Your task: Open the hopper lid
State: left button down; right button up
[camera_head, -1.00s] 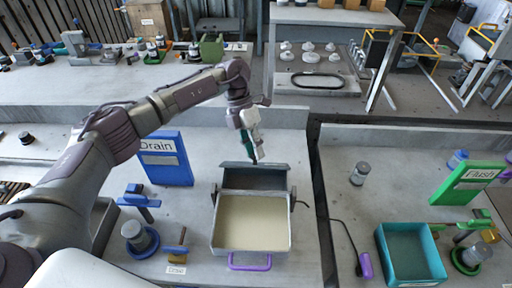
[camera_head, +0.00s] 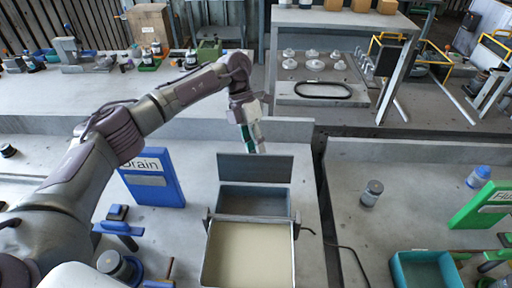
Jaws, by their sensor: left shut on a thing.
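The hopper is a grey metal box (camera_head: 210,252) with pale cream contents in its front part. Its grey lid (camera_head: 255,168) stands nearly upright at the back, and the dark rear compartment (camera_head: 253,200) in front of it is uncovered. My left arm reaches in from the left. My left gripper (camera_head: 262,150) is at the lid's top edge and is shut on the lid; its fingertips are small and partly hidden there. My right gripper is not in view.
A blue "Drain" sign (camera_head: 153,180) stands to the left of the hopper. A teal bin (camera_head: 428,270), a grey canister (camera_head: 372,193) and a green sign (camera_head: 484,208) are on the right. A dark cable runs along the bench right of the hopper.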

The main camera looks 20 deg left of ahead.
pick_arm(q)
jog(key=shift+s+a+f+g, duration=0.15)
jog(key=shift+s+f+g, duration=0.15)
jog(key=shift+f, duration=0.2)
jog(key=c, duration=1.2)
grip_release()
jog(key=o, duration=0.3)
jog(key=shift+a+r, duration=0.1)
jog(key=shift+r, duration=0.25)
jog(key=v, duration=1.2)
jog(key=shift+s, duration=0.1)
